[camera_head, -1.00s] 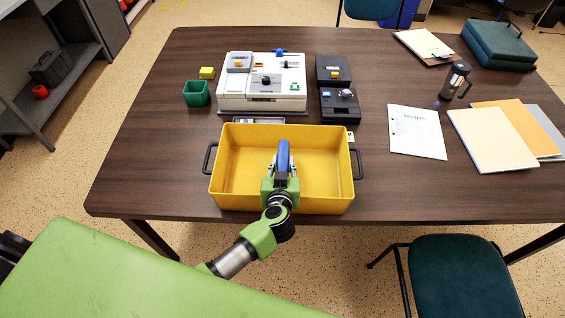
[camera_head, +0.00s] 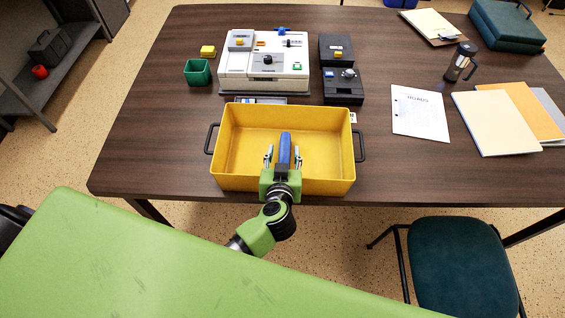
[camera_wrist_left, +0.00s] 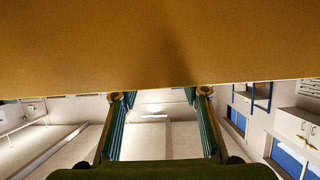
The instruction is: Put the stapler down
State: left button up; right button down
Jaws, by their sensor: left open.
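The blue stapler (camera_head: 285,145) is inside the yellow tray (camera_head: 231,189), near its front wall, between the fingers of my left gripper (camera_head: 283,156). The gripper is open, with a finger on each side and a visible gap to the stapler. The gripper's body hides the stapler's lower end, and I cannot tell exactly how it rests on the tray floor. In the left wrist view the open fingers (camera_wrist_left: 161,125) show with no stapler visible between them, and a yellow tray surface (camera_wrist_left: 160,45) fills the upper part. My right gripper is not in view.
Behind the tray stand a white device (camera_head: 264,85), a black device (camera_head: 342,86) and a green cup (camera_head: 198,72). The table (camera_head: 140,140) is clear left of the tray.

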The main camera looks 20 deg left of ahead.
pick_arm(q)
jog(key=v, duration=0.6)
jog(key=shift+s+r, duration=0.3)
